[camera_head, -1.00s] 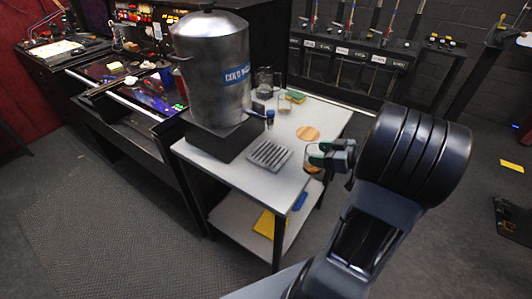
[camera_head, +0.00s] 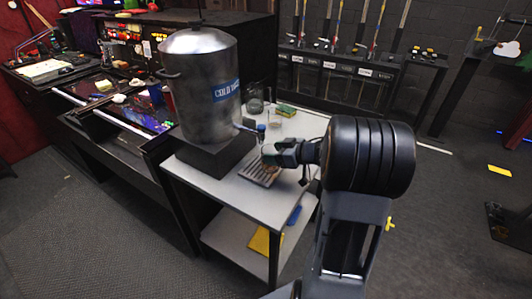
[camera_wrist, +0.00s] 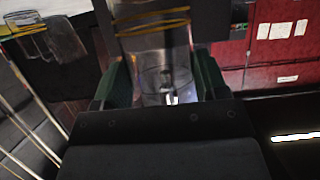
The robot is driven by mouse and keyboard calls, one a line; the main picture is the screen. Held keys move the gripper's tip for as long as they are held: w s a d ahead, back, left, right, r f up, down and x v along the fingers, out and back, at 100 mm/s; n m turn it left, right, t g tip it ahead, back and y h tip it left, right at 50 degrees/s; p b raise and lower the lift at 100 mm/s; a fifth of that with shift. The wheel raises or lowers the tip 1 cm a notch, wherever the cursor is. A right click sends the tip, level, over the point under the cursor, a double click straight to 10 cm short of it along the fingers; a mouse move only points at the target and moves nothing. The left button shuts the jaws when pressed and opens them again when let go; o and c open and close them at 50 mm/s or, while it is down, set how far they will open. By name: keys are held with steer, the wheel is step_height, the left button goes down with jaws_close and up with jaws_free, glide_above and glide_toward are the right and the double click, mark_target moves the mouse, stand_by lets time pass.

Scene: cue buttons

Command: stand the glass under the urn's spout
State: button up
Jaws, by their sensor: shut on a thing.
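The steel urn (camera_head: 207,90) with a blue label stands on a dark base on the table. Its spout (camera_head: 247,129) juts out at the lower right, above a ridged drip tray (camera_head: 252,177). My gripper (camera_head: 270,152) is shut on a clear glass, just right of and below the spout in the picture. The glass (camera_head: 269,167) is mostly hidden by the jaws, and its lower part shows brownish over the tray. In the wrist view, the glass (camera_wrist: 160,78) is between the green fingers. I cannot tell whether its base touches the tray.
A yellow item (camera_head: 262,240) and a blue item (camera_head: 293,214) lie on the lower shelf. The table's front left corner is clear.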

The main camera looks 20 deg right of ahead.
mark_target(263, 151)
steer(key=shift+w+a, duration=0.35)
steer(key=shift+w, duration=0.1)
steer(key=shift+w+a, duration=0.4)
steer(key=shift+w, duration=0.2)
steer(key=shift+w+a, duration=0.35)
steer(key=shift+w, duration=0.2)
steer(key=shift+f, duration=0.7)
steer(key=shift+f, duration=0.15)
steer(key=o, duration=1)
